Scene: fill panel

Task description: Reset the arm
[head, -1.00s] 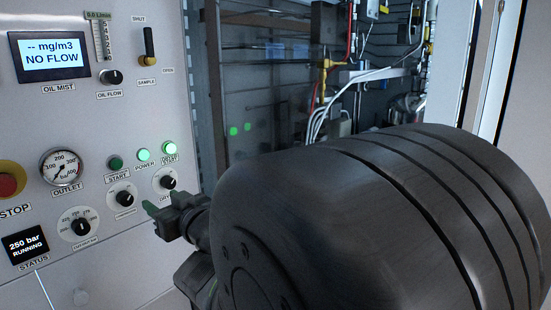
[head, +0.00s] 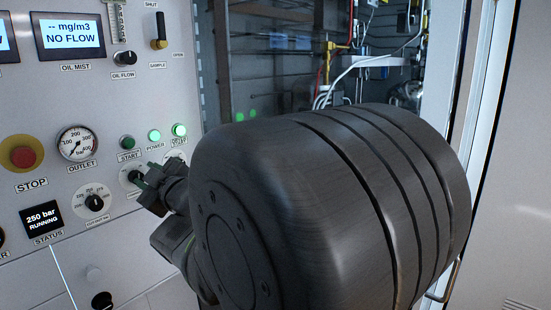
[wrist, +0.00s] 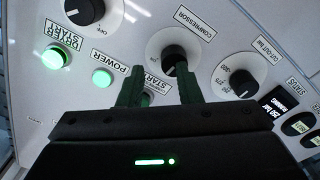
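My gripper (head: 146,190) is in front of the control panel's lower knobs in the head view. In the wrist view its two dark green fingers (wrist: 160,75) stand apart with nothing held between them. The compressor knob (wrist: 173,58) lies just beyond the fingertips, nearer the right finger; I cannot tell whether they touch. In the head view the gripper partly covers this knob (head: 134,178). The large dark arm link (head: 330,200) is mine and fills the middle and right.
The panel has a lit green power lamp (head: 154,136), a red stop button (head: 22,155), an outlet gauge (head: 77,143), a cut-out knob (head: 94,202) and a status screen (head: 42,218) reading 250 bar running. An open cabinet with cables (head: 345,75) stands behind my arm.

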